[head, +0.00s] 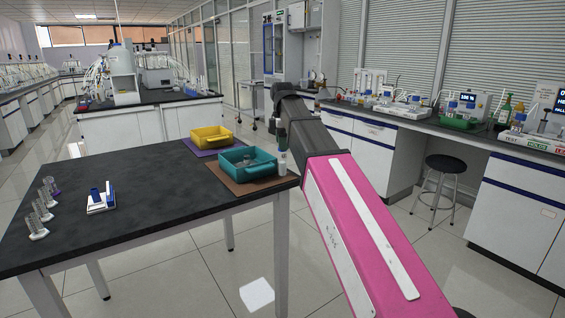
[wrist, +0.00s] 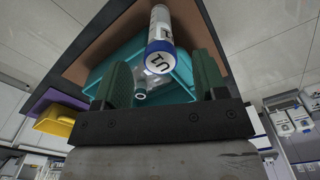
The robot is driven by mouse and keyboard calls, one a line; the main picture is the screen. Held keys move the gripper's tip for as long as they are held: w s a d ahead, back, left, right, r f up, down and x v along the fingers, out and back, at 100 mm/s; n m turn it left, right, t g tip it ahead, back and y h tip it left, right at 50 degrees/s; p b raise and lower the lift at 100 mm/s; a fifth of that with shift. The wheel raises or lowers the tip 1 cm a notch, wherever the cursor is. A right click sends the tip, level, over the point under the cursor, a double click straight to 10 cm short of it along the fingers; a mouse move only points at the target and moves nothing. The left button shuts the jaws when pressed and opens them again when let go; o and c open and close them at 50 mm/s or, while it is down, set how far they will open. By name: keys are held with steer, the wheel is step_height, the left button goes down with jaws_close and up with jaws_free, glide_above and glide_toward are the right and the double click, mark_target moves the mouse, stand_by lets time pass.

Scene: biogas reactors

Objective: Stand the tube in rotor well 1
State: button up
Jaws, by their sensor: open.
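A white tube with a blue, lettered cap (wrist: 160,42) shows in the wrist view, its cap end towards the camera. In the head view a pale tube (head: 282,161) stands by the right side of the teal tray (head: 234,168), close under my gripper (head: 283,138). In the wrist view my gripper (wrist: 160,85) has its two green fingers apart, with the tube's cap just beyond the gap between them. Whether the fingers touch the tube is unclear. No rotor or numbered well can be made out for certain.
The teal tray lies on a brown mat on the black table (head: 130,225). A yellow tray (head: 212,141) is behind it. A blue and white holder (head: 101,200) and several small clear vessels (head: 38,222) stand at the left. The table's middle is clear. A stool (head: 445,165) stands right.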

mark_target(282, 153)
step_height(282, 153, down, 5)
steer(key=shift+a, duration=0.1)
steer(key=c, duration=1.1)
steer(key=shift+r, duration=0.1)
